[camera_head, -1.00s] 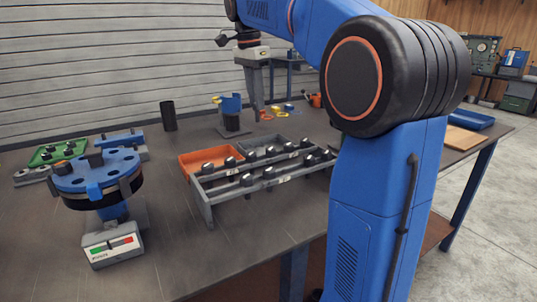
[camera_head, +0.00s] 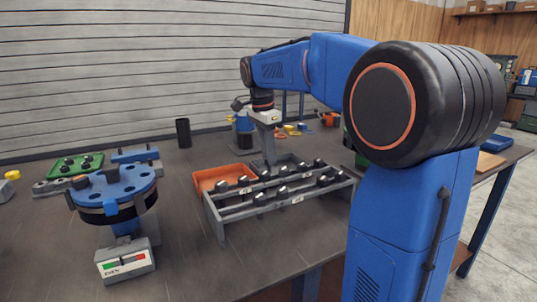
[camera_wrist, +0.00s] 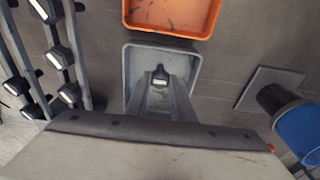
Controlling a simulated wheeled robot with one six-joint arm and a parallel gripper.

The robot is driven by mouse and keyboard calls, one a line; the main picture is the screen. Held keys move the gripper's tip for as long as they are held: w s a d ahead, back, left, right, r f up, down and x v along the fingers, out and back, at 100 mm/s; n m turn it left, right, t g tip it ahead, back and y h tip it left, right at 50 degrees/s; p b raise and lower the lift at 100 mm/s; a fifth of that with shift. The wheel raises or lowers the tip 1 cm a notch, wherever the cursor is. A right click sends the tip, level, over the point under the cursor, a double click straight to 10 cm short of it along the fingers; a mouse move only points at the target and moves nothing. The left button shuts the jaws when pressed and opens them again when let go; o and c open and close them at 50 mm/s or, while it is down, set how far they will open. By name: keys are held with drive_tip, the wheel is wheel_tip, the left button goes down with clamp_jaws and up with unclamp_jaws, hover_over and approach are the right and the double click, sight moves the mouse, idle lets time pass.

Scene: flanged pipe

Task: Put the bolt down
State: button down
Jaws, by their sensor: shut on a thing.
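My gripper (camera_head: 270,161) points down over the grey bin (camera_head: 291,157) behind the bolt rack. In the wrist view my gripper (camera_wrist: 160,88) is shut on a bolt (camera_wrist: 160,74), and its dark head with a pale top shows between the fingers. The grey bin (camera_wrist: 190,62) lies around and below the fingers in that view. The bolt's lower part is hidden, and I cannot tell whether it touches the bin floor. In the head view the held bolt cannot be made out.
An orange bin (camera_head: 200,183) adjoins the grey bin. The grey rack (camera_head: 238,212) holds several bolts in front. A blue flange (camera_head: 118,185) stands on a pedestal at left, with a green tray (camera_head: 64,167) behind. A dark cylinder (camera_head: 183,133) stands at the back.

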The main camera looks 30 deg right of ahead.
drive_tip(key=shift+f, duration=0.15)
drive_tip(key=c, duration=1.5)
unclamp_jaws()
drive_tip(key=shift+c, duration=0.2)
wheel_tip(320, 180, up, 12)
drive_tip(key=a, duration=0.1)
drive_tip(key=shift+a, duration=0.25)
